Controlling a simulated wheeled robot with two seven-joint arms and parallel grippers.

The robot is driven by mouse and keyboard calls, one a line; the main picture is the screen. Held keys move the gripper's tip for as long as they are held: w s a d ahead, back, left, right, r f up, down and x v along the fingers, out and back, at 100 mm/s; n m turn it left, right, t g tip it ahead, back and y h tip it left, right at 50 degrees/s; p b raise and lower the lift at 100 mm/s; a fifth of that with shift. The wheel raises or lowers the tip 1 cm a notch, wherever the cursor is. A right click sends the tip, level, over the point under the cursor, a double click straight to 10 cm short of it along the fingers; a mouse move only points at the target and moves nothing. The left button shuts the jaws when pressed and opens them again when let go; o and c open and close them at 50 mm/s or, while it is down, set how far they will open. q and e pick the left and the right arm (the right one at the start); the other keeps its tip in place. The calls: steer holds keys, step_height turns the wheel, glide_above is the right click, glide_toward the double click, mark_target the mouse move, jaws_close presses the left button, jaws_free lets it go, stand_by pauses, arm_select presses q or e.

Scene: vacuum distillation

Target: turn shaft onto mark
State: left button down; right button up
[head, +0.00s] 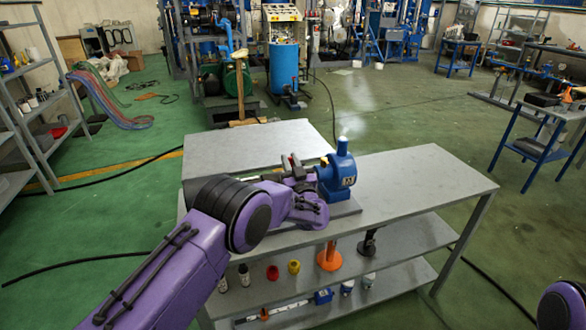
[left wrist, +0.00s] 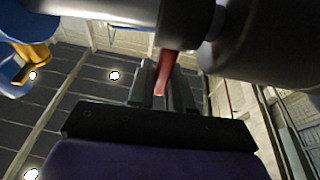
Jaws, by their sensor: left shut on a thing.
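The blue pump (head: 338,178) stands on the grey bench, with a label on its side and pale vapour above its top. My left gripper (head: 296,170) reaches to its left side, where the shaft is largely hidden by my arm. In the left wrist view, the fingers (left wrist: 162,92) are shut on a slim red bar (left wrist: 166,68) that projects from a grey round shaft (left wrist: 182,22). Part of a blue body (left wrist: 40,22) with a gold-coloured piece shows at upper left. I cannot make out a mark. My right gripper is out of view.
The bench top (head: 425,172) is clear right of the pump. Its lower shelves hold small bottles, an orange stand (head: 329,257) and a dark stand (head: 369,244). A blue drum (head: 284,68) and a shelving rack (head: 38,95) stand farther off. Black hoses cross the green floor.

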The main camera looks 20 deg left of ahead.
arm_select(q)
steer(key=shift+d+f, duration=0.1)
steer(key=c, duration=1.1)
jaws_free()
steer(key=shift+s, duration=0.1)
steer(key=b+v, duration=0.2)
steer(key=v, duration=0.8)
steer(key=shift+s+d, duration=0.15)
steer(key=shift+s, duration=0.05)
